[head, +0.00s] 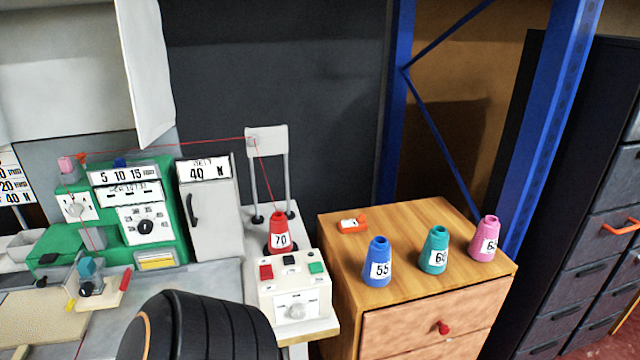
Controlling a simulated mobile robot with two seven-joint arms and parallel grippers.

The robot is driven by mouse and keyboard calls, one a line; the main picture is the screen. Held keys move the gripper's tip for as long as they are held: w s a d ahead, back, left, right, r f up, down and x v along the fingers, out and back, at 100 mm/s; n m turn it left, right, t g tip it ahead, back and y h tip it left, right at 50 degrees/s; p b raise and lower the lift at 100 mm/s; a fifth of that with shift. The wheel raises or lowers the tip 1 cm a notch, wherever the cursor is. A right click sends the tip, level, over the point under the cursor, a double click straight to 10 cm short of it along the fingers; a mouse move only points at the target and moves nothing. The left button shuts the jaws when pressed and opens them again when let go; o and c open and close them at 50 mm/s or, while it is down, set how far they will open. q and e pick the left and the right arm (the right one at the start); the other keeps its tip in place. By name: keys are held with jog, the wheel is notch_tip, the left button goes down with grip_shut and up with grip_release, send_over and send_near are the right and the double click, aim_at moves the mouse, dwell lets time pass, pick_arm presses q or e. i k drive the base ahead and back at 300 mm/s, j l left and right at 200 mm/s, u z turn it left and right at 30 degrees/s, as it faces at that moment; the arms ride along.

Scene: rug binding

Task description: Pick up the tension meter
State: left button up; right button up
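A small orange device with a white face (352,225), which looks like the tension meter, lies on the wooden cabinet top near its back left. It is apart from the cones beside it. No gripper fingers are in view, and nothing is touching the device. A black ribbed rounded part, probably of my own arm, fills the bottom left of the view and hides part of the bench.
Blue (378,262), teal (434,252) and pink (485,239) cones stand on the wooden cabinet (335,250). Left of it are a control box (296,290), a red cone (279,235) with thread running up, and a green machine (165,215). A blue rack post (550,120) rises behind.

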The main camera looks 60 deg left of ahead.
aim_at(355, 225)
jog(key=u, duration=1.85)
jog(key=i+l, duration=0.1)
jog(key=l, duration=0.3)
jog(key=i+l, duration=0.15)
jog(key=l, duration=0.3)
jog(key=i+l, duration=0.1)
jog(key=l, duration=0.3)
jog(key=l+u, duration=0.2)
jog(key=u, duration=0.3)
jog(key=i+l+u, duration=0.1)
jog(key=l+u, duration=0.2)
jog(key=u, duration=0.15)
